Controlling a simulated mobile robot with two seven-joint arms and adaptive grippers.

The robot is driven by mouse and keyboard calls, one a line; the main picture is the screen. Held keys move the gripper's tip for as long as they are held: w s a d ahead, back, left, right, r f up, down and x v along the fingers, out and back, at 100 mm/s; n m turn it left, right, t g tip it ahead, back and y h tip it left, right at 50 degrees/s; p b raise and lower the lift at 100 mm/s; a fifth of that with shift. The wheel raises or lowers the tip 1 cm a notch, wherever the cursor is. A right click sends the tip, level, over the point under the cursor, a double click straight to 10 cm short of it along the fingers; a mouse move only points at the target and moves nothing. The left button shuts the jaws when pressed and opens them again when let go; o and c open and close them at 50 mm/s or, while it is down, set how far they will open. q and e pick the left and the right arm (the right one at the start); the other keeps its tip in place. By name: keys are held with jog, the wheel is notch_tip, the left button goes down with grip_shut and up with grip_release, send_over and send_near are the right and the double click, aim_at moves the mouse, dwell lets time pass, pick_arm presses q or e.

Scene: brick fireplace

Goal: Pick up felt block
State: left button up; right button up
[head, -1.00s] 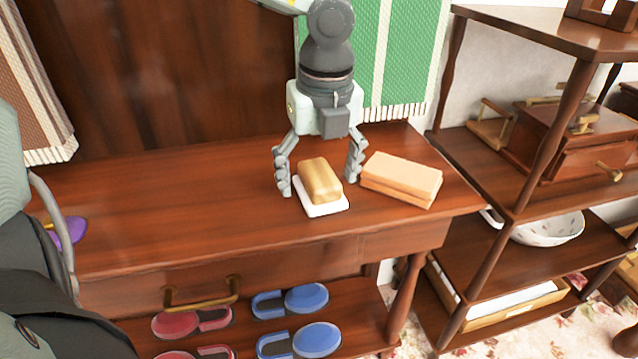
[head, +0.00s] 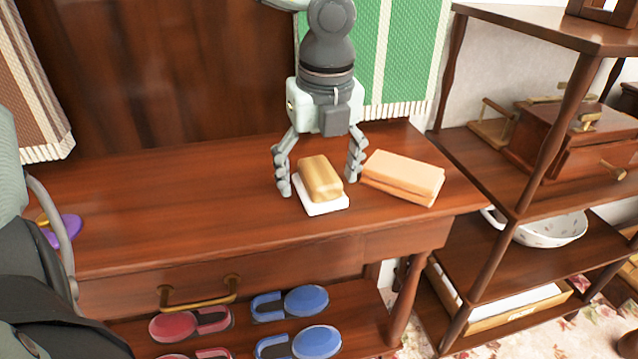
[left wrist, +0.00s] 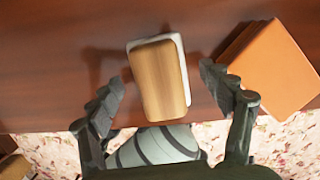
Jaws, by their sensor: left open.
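The felt block is a tan wooden-looking block with a white felt base (head: 327,208), lying on the table. Its tan top (head: 320,178) shows in the head view, and the block also shows in the left wrist view (left wrist: 159,80). My left gripper (head: 320,182) points down over it, with its open fingers on either side of the block. In the left wrist view the fingers (left wrist: 162,92) stand apart from the block, with a gap on both sides. My right gripper is not in view.
A stacked orange-tan block (head: 402,176) lies close to the right finger. A brown shelf unit (head: 570,205) stands at the right. A purple object (head: 66,230) lies at the table's left. The table's left half is mostly clear.

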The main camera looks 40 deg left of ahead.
aim_at(318, 167)
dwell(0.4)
pick_arm(q)
jog(key=c, duration=1.2)
jog(key=shift+c, duration=0.2)
jog(key=shift+r+p, duration=0.4)
jog(key=shift+p, duration=0.45)
jog(key=shift+r, duration=0.25)
notch_tip(318, 167, up, 4)
jog(key=shift+f, duration=0.2)
jog(key=s+a+r, duration=0.6)
jog(key=a, duration=0.4)
jog(key=shift+r, duration=0.3)
